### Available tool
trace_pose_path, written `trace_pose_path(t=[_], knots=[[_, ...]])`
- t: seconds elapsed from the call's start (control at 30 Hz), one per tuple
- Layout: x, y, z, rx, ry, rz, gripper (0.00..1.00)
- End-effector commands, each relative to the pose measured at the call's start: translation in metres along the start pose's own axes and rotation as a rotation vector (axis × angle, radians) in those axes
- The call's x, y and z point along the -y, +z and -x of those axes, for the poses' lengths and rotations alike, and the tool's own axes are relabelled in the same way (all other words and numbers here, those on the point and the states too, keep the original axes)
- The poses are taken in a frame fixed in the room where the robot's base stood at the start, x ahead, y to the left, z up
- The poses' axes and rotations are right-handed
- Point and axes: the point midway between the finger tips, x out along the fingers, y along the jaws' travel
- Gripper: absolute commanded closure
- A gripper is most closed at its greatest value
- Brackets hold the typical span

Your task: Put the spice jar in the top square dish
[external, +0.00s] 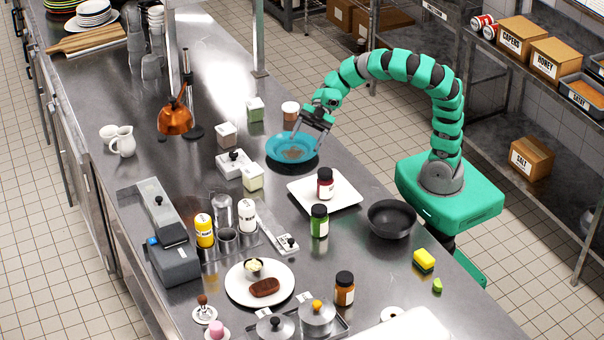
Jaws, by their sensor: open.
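A white square dish (347,203) lies flat near the middle of the counter. A jar with red contents and a dark lid (325,183) stands upright on it. A green jar (319,220) stands just in front of the dish, and an amber jar (344,289) stands farther forward. Which one is the spice jar I cannot tell from the labels. My gripper (309,139) is open over the right side of a blue bowl (278,150), behind the square dish and apart from the jars. The bowl has something brown at its bottom. Whether my fingers touch the bowl is unclear.
A black bowl (392,220) stands right of the square dish. A round plate with food (260,299) is in front. The far counter is partly clear.

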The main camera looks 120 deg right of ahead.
Motion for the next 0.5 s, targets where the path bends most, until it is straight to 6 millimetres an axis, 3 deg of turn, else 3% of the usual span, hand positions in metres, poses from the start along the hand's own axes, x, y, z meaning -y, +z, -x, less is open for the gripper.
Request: trace_pose_path(t=[0.03,0.1,0.2,0.33,0.5], knots=[[-0.022,-0.028,-0.009,-0.002,0.073,0.088,0.34],[-0.056,-0.064,-0.013,0.002,0.196,0.185,0.34],[-0.095,-0.121,-0.011,-0.01,0.373,0.283,0.34],[-0.132,-0.195,0.008,-0.036,0.597,0.334,0.34],[-0.155,-0.276,0.049,-0.079,0.842,0.272,0.34]])
